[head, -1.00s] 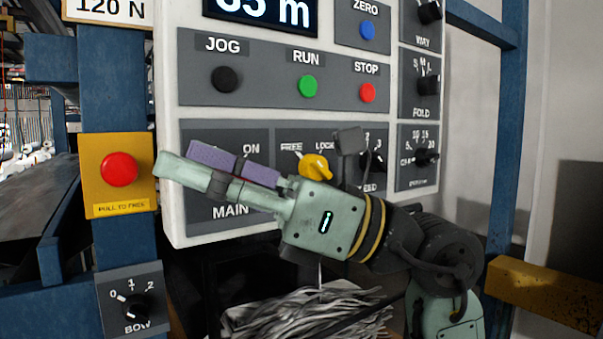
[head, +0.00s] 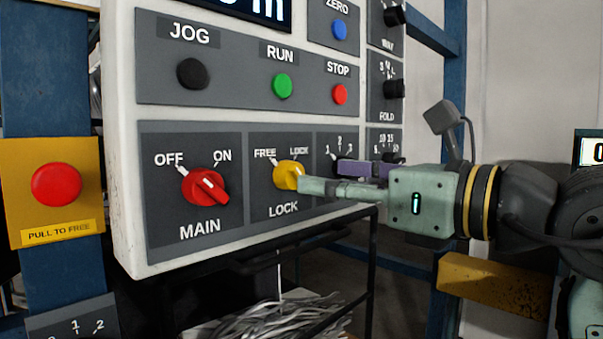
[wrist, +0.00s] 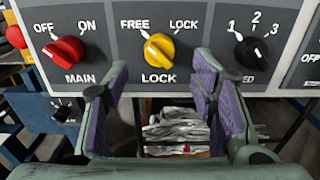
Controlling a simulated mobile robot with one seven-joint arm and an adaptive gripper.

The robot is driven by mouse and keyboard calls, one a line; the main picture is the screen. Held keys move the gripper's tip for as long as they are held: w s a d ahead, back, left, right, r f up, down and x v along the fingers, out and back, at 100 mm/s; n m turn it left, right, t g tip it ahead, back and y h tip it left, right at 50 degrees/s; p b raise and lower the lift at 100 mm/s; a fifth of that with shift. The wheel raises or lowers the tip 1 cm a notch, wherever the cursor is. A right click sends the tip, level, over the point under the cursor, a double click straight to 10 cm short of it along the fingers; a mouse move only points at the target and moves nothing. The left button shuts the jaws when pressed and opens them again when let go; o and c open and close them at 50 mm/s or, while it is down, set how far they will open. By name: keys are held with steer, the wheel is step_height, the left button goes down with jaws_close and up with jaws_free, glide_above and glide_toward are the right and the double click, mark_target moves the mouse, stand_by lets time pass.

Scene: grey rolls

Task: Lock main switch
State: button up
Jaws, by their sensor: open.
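The red MAIN knob (head: 205,187) sits on the panel below OFF and ON. Its grip lies on a slant from upper left to lower right, in line with the OFF mark. The yellow LOCK knob (head: 287,175) is right of it, and its grip slants towards FREE in the wrist view (wrist: 158,50). My gripper (head: 308,187) is open and empty, its fingertips close to the yellow knob. In the wrist view, the yellow knob shows beyond the gap between the fingers (wrist: 160,76). I cannot tell whether a fingertip touches it.
A dark speed selector (wrist: 252,50) is right of the LOCK knob, partly behind my gripper in the head view. JOG, RUN (head: 282,86) and STOP buttons are above. A red stop button (head: 56,184) is on the left post. Grey strips (wrist: 175,130) lie below the panel.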

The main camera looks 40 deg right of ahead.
mark_target(293, 176)
steer(key=w, duration=0.5)
steer(key=shift+w+a+p, duration=0.25)
steer(key=shift+w+p, duration=0.05)
steer(key=shift+c, duration=0.4)
steer(key=c, duration=1.1)
